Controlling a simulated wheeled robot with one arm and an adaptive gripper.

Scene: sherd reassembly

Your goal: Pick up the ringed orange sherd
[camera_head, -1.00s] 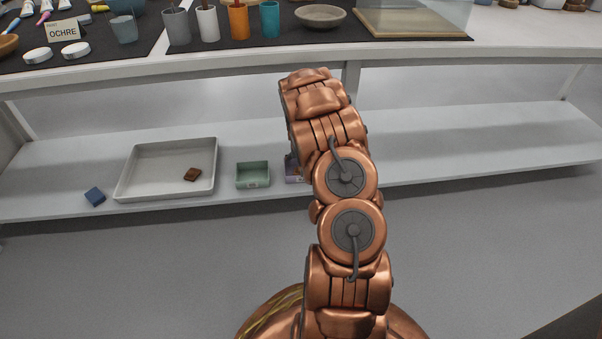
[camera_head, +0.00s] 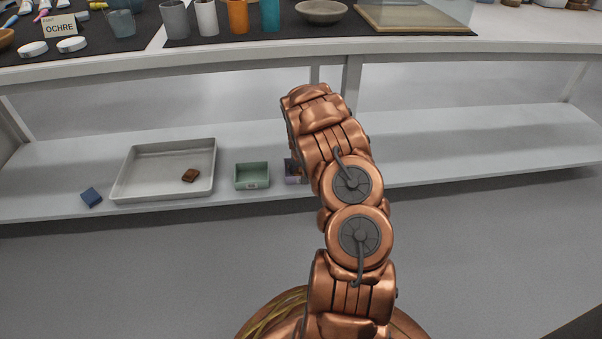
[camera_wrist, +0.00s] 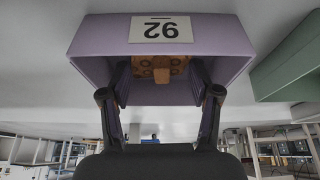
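The ringed orange sherd (camera_wrist: 160,66) shows in the wrist view, inside a purple box (camera_wrist: 92,45) with a label reading 92. Dark ring marks show on its face. My gripper (camera_wrist: 160,84) is open, with its two fingers reaching toward the box opening, one on each side of the sherd. I see gaps between the fingers and the sherd; whether the tips are level with it I cannot tell. In the head view the purple box (camera_head: 291,173) shows on the low shelf, mostly hidden by my arm, and my gripper is hidden.
A green box (camera_head: 252,175) stands left of the purple box and also shows in the wrist view (camera_wrist: 290,62). A grey tray (camera_head: 135,190) holds a brown sherd (camera_head: 190,175). A blue block (camera_head: 91,197) lies left of it. The bench top (camera_head: 400,45) overhangs the shelf.

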